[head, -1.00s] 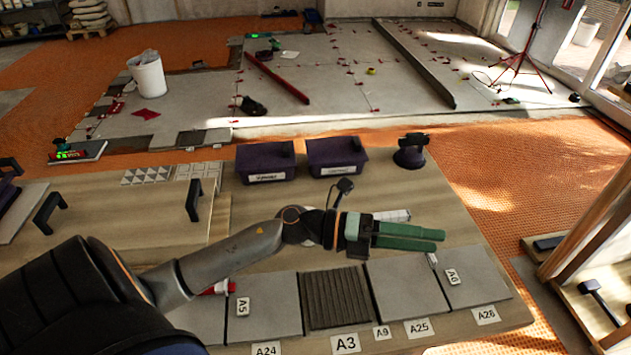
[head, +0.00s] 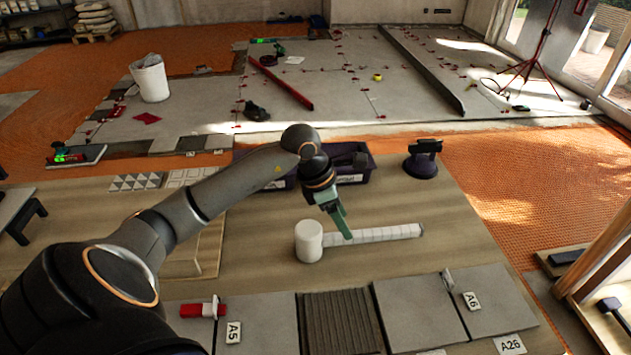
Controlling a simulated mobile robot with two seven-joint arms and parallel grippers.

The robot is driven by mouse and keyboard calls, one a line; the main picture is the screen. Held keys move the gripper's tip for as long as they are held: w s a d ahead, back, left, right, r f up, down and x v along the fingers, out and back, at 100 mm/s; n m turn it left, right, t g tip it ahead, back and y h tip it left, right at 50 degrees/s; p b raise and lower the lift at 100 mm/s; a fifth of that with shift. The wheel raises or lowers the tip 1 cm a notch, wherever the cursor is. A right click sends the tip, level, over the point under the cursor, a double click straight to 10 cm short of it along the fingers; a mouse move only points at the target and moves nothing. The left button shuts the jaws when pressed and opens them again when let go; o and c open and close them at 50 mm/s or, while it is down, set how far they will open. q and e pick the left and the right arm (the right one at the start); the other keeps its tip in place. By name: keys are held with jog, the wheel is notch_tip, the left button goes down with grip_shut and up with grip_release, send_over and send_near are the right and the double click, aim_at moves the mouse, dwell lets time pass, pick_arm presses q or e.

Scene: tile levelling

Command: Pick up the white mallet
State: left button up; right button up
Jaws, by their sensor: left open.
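The white mallet (head: 309,241) lies on the wooden worktable. Its round head is at the left and its pale, banded handle (head: 385,233) runs to the right. My left gripper (head: 345,229) is open and points down, with its green fingers at the handle just right of the head. In this view the fingers cover a small part of the handle. I cannot tell whether they touch it or are around it. My right gripper is not in view.
Grey tiles (head: 420,309) line the table's front, with a red-and-white tool (head: 203,309) at the left. Dark bins (head: 350,178) stand behind my left arm, and a suction cup (head: 422,160) stands at the back right. The table right of the handle is clear.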

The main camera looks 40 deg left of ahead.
aim_at(361, 236)
pick_arm(q)
jog(key=x, duration=0.6)
jog(key=shift+s+d, duration=0.1)
grip_shut()
dwell(0.4)
jog(key=shift+r, duration=0.1)
